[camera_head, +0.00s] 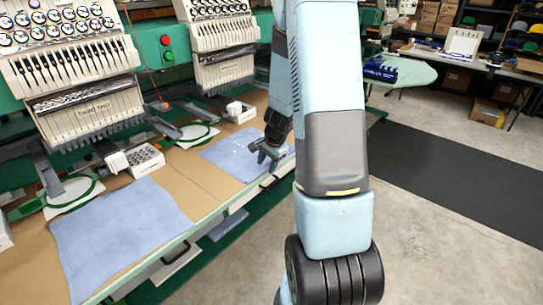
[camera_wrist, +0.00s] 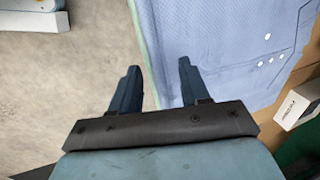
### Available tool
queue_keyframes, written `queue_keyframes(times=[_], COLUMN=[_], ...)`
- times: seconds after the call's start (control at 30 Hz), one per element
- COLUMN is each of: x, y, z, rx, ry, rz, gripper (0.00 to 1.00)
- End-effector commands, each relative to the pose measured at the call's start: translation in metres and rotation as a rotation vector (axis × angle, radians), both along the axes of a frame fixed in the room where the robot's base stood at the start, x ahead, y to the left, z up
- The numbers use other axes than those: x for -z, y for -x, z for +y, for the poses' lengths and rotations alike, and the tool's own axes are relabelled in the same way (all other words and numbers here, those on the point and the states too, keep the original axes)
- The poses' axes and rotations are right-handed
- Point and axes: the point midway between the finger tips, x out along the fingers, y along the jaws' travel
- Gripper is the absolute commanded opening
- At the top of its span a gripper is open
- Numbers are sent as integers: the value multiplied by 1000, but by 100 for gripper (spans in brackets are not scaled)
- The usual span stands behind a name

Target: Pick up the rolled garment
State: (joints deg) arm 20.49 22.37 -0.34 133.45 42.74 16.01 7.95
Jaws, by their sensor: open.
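My gripper (camera_head: 264,152) hangs over the front part of the table, above a light blue cloth (camera_head: 225,156). In the wrist view my gripper (camera_wrist: 157,72) is open, with its two fingers apart and nothing between them. The blue cloth (camera_wrist: 225,35) lies flat on the right of that view, with a few small white pieces on it; its edge passes near the right finger. A second light blue cloth (camera_head: 118,236) lies flat at the left of the table.
Embroidery machines (camera_head: 75,62) stand behind the table (camera_head: 185,175), with hoops and a white box (camera_head: 145,160) below them. A small white box (camera_wrist: 298,104) is near the cloth. A green board (camera_head: 410,76) bears a dark blue item (camera_head: 381,70). The floor (camera_head: 450,200) at right is clear.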

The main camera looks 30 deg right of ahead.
Motion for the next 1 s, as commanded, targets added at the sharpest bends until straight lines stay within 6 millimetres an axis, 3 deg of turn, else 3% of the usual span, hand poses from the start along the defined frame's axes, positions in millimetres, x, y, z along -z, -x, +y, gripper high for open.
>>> queue_keyframes(times=[0.47,0.93,1.0], x=[8,7,7], y=[-2,-2,-2], z=[1,0,0], rx=[1,1,1], ry=[0,0,0], rz=[0,0,0], gripper=[46,1,0])
